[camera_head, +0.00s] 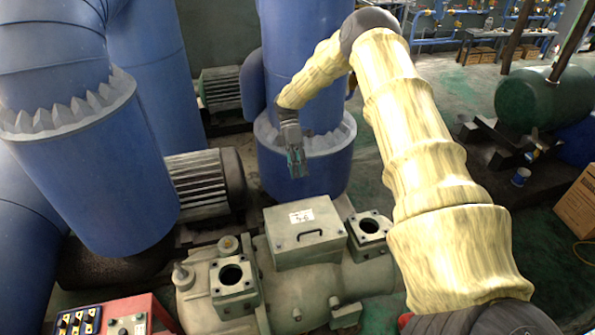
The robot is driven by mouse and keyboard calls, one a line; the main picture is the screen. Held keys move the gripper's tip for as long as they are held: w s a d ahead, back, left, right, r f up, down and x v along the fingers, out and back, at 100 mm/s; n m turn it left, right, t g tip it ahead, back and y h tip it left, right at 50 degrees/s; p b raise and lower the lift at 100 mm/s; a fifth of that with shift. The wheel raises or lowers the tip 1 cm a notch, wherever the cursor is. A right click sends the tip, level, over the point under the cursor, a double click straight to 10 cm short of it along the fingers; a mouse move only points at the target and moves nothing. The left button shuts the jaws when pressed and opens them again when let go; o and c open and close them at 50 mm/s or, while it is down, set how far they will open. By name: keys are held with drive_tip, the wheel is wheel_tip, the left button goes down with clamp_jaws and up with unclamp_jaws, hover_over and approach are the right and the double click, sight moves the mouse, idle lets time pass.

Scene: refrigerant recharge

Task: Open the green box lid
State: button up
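The pale grey-green box (318,252) sits on top of the compressor-like machine in the lower middle of the head view. Its lid (285,234) lies flat and looks closed, with a dark bar handle (309,233) and a white label (301,216) near the far edge. My gripper (296,172) hangs above and behind the box, pointing down in front of a blue pipe. It is apart from the lid and the handle. Its fingers are too small and dark to tell whether they are open.
The machine (305,292) has square open ports (232,275) left and right (370,226) of the box. Large blue pipes (110,165) and a motor (205,180) stand behind and left. A red control box (125,315) is at lower left. The floor right of my arm is partly clear.

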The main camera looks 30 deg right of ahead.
drive_tip(key=v, duration=1.2)
idle(0.5)
